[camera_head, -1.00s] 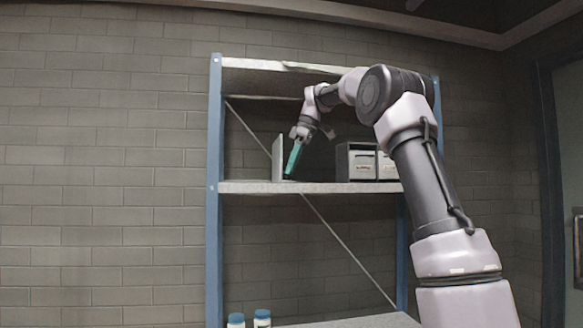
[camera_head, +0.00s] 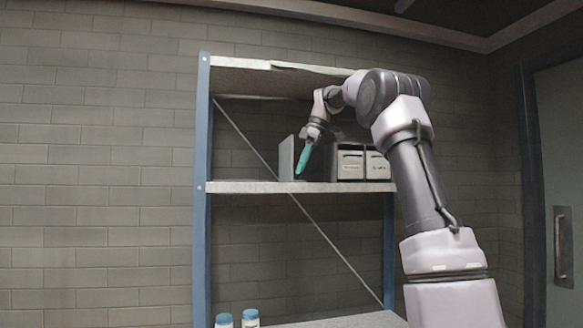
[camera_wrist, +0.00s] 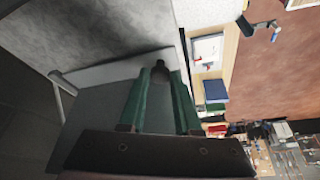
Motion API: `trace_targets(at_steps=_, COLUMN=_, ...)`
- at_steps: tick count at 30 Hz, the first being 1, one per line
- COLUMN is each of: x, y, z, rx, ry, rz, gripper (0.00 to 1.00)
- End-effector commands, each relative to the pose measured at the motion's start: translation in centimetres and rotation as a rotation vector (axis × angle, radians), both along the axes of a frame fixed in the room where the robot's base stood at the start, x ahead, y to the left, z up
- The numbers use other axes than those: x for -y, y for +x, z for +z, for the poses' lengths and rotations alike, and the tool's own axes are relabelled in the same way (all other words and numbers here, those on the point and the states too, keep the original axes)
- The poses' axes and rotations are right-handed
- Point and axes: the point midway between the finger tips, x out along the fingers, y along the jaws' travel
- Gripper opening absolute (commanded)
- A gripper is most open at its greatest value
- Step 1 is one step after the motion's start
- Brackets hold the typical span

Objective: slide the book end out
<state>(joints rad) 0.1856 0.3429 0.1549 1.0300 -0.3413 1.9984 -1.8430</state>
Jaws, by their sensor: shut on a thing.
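The book end (camera_head: 287,158) is a pale grey upright plate standing on the middle shelf, left of the boxes, in the head view. My gripper (camera_head: 298,172) reaches down to it from the upper right, its teal fingers slanted against the plate's right side. In the wrist view my gripper (camera_wrist: 161,80) has its two green fingers close together, shut on a part of the book end. A small dark piece shows between the fingertips. The fingers hide the exact contact, and the grey panel behind them is hard to tell from the shelf.
The shelf board (camera_head: 250,187) runs between blue posts (camera_head: 202,190). The upper board (camera_head: 300,68) is close above my arm. Blue-capped bottles (camera_head: 250,318) stand below. The shelf left of the book end is bare.

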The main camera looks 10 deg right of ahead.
Motion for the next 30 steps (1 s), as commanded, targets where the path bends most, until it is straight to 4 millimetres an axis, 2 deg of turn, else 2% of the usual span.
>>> trace_targets(at_steps=7, x=0.5, y=0.1, z=0.0, rx=0.001, ry=-0.006, rz=-0.007, gripper=0.00)
trace_targets(at_steps=8, x=0.5, y=0.1, z=0.0, rx=0.002, ry=-0.006, rz=-0.007, gripper=0.43)
trace_targets(at_steps=9, x=0.5, y=0.1, z=0.0, rx=0.001, ry=-0.006, rz=-0.008, gripper=0.59)
trace_targets(at_steps=10, x=0.5, y=0.1, z=0.0, rx=0.001, ry=-0.006, rz=-0.007, gripper=0.62)
trace_targets(at_steps=22, x=-0.3, y=0.0, z=0.0, rx=0.001, ry=-0.004, rz=-0.002, gripper=0.62)
trace_targets(at_steps=26, x=-1.9, y=0.0, z=0.0, rx=0.001, ry=-0.003, rz=0.000, gripper=0.62)
trace_targets(at_steps=30, x=-4.7, y=0.0, z=0.0, rx=0.001, ry=-0.001, rz=0.003, gripper=0.62)
